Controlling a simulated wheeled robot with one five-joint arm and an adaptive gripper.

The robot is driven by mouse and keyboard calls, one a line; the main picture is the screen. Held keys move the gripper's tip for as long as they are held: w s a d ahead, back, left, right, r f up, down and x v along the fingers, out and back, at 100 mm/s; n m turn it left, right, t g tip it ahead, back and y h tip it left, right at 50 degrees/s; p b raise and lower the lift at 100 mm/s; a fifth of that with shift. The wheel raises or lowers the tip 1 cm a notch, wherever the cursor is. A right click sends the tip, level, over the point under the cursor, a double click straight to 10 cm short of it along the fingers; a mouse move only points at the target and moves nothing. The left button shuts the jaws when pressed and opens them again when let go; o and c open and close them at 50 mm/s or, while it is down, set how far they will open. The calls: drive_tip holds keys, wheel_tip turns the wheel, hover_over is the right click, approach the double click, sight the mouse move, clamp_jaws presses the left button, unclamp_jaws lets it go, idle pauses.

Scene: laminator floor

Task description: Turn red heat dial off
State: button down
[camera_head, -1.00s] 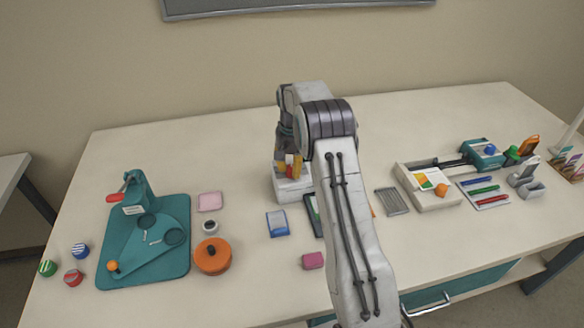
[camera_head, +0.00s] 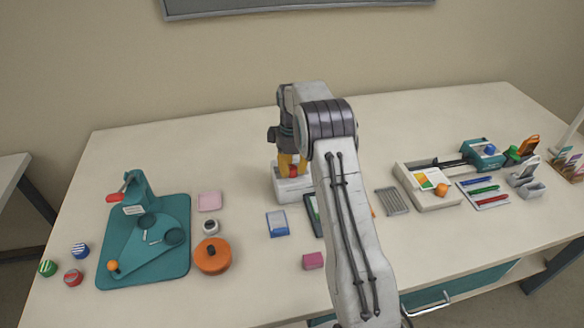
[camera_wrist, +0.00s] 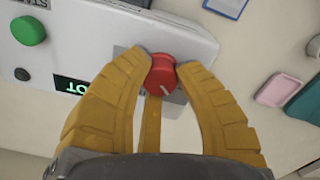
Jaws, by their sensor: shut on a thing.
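The red heat dial (camera_wrist: 164,77) sits on the face of the white laminator (camera_wrist: 190,45) in the wrist view. A pale pointer line shows on the dial, slanting toward the lower part of the picture. My gripper (camera_wrist: 162,65) has its yellow fingers on either side of the dial and is shut on it. In the head view the laminator (camera_head: 290,190) is mostly hidden behind my arm, and my gripper (camera_head: 291,163) reaches down to it with a bit of red between the fingers.
A green button (camera_wrist: 28,30) and a lit green display (camera_wrist: 72,88) are beside the dial on the laminator. A blue packet (camera_head: 277,223), a pink block (camera_head: 313,261) and an orange round tin (camera_head: 212,256) lie in front.

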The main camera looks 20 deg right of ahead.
sight(292, 168)
drive_tip(key=shift+s+f+n, duration=0.15)
drive_tip(key=shift+f+n, duration=0.05)
drive_tip(key=shift+n, duration=0.9)
drive_tip(key=c, duration=0.8)
unclamp_jaws()
drive_tip(key=shift+r, duration=0.1)
drive_tip(key=shift+r, duration=0.1)
wheel_tip(292, 168, up, 12)
drive_tip(key=shift+f, duration=0.1)
